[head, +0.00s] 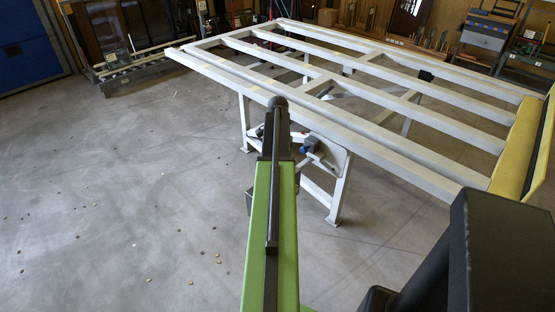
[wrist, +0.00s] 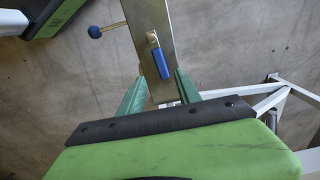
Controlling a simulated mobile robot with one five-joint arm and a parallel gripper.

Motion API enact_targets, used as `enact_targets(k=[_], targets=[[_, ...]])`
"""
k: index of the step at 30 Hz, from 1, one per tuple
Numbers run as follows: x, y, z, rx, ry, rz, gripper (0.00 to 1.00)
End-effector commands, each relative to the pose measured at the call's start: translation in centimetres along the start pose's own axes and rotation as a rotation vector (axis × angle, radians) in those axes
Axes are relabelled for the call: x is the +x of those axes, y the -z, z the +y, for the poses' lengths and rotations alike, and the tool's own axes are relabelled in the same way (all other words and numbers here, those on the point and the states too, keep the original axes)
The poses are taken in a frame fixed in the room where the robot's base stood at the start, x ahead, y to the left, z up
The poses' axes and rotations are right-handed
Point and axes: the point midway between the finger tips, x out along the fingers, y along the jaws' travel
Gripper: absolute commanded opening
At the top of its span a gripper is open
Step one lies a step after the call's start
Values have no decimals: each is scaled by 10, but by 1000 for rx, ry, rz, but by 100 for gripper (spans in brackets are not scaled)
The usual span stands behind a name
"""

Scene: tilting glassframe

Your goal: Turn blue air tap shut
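The blue air tap (wrist: 160,63) shows in the wrist view as a blue lever handle with a brass-coloured body at its upper end. It is on a metal plate (wrist: 148,15), and the handle lies roughly along the plate, slightly tilted. My gripper (wrist: 161,77) has two green fingers spread apart, one on each side of the plate and the handle's lower end. No contact with the handle is visible. In the head view a small blue part (head: 309,145) shows at the frame's side bracket; I cannot tell if it is the tap. The fingers are hidden there.
The large white tilting frame (head: 350,128) stands on legs over the concrete floor (head: 130,190). A yellow padded edge (head: 514,148) is at its right. Open floor lies to the left.

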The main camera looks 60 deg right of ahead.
Motion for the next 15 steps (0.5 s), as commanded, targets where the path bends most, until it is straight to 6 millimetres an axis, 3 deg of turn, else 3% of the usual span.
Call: enact_targets(k=[1, 9, 15], targets=[[-25, 0, 0, 0, 0, 0, 40], [-84, 0, -1, 1, 0, -1, 40], [-108, 0, -2, 1, 0, -1, 40]])
